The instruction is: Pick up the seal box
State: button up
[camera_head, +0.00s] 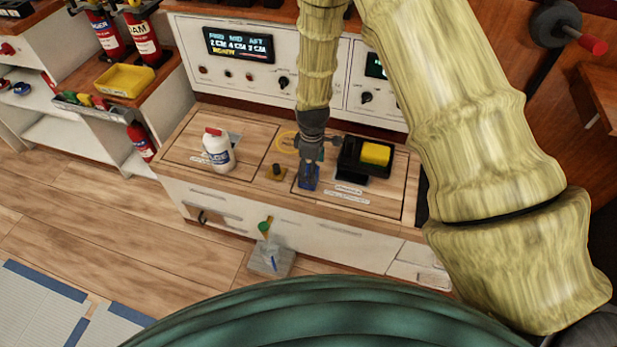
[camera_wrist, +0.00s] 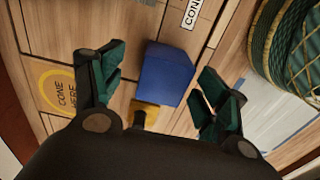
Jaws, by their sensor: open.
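A blue box (camera_wrist: 168,74) lies on the wooden counter between the fingers of my gripper in the wrist view. It also shows in the head view as a small blue patch (camera_head: 308,184) under the gripper, mostly hidden. I can read no label on it; it is the only box-shaped blue thing between my fingers. My gripper (camera_head: 309,172) points down over the box. In the wrist view the gripper (camera_wrist: 161,85) is open, with one green finger on each side of the box and visible gaps. How high the fingertips are above the counter is hard to tell.
A white bottle with a red cap (camera_head: 218,150) stands farther left. A black tray with a yellow block (camera_head: 375,153) is close on the right. Control panels (camera_head: 238,75) rise at the back.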

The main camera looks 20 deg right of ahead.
jog(key=shift+a+f+b, duration=0.2)
jog(key=shift+a+f, duration=0.05)
jog(key=shift+f, duration=1.05)
jog(key=shift+a+f+b, duration=0.15)
jog(key=shift+a+f, duration=0.1)
jog(key=shift+f, duration=1)
jog(key=c, duration=1.1)
